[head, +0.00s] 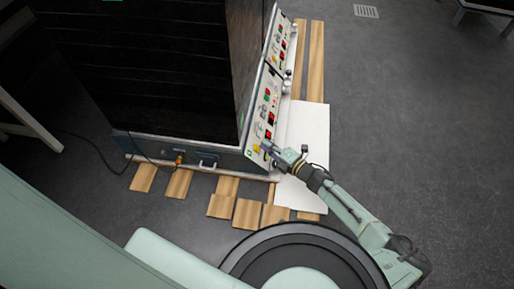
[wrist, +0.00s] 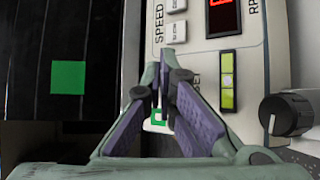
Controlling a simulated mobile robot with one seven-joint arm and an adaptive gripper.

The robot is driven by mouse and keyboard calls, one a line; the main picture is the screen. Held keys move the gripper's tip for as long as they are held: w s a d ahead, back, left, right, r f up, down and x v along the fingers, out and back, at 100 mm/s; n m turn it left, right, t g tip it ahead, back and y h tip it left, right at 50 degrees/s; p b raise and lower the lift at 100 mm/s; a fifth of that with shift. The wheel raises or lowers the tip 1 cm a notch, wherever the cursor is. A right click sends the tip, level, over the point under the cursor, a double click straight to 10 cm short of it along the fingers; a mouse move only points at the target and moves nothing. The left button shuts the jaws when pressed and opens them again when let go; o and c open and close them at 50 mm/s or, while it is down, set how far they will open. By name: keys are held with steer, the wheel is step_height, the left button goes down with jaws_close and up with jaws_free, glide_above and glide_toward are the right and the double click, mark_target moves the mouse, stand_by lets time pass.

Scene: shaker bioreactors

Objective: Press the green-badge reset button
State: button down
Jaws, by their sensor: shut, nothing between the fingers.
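In the wrist view, the control panel (wrist: 258,55) shows a label ending in "SET", partly hidden by my right finger. Beside it is a tall yellow-green piece (wrist: 228,82). A small green-edged square with a pale middle (wrist: 158,116) shows between my fingers. A plain green square (wrist: 68,77) is on the dark face at left. My gripper (wrist: 164,72) is shut and empty, its tips in front of the panel left of the label; I cannot tell whether they touch it. In the head view, my gripper (head: 268,146) is at the lower end of the panel (head: 262,108).
A black knob (wrist: 286,114) sticks out right of the fingers. White keys (wrist: 178,30) and a red display (wrist: 222,15) are above. In the head view, a second panel (head: 279,43) lies farther up, wooden slats (head: 247,213) lie below, and the floor at right is open.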

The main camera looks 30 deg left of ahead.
steer(key=shift+a+f, duration=0.1)
steer(key=shift+f, duration=0.05)
steer(key=shift+s+a+f+b, duration=0.1)
steer(key=shift+a+f+b, duration=0.1)
steer(key=shift+b, duration=0.15)
steer(key=shift+s+a+f+b, duration=0.1)
steer(key=shift+a+f+b, duration=0.15)
steer(key=shift+a+b, duration=0.1)
stand_by(0.8)
steer(key=shift+d+r+p, duration=0.35)
steer(key=shift+d+r, duration=0.2)
steer(key=shift+d, duration=0.1)
steer(key=d+r+p, duration=0.1)
steer(key=w+d+r, duration=0.1)
steer(key=d+r, duration=0.1)
steer(key=shift+w+d+r+p, duration=0.15)
steer(key=shift+d+r+p, duration=0.1)
steer(key=shift+p, duration=0.1)
stand_by(0.9)
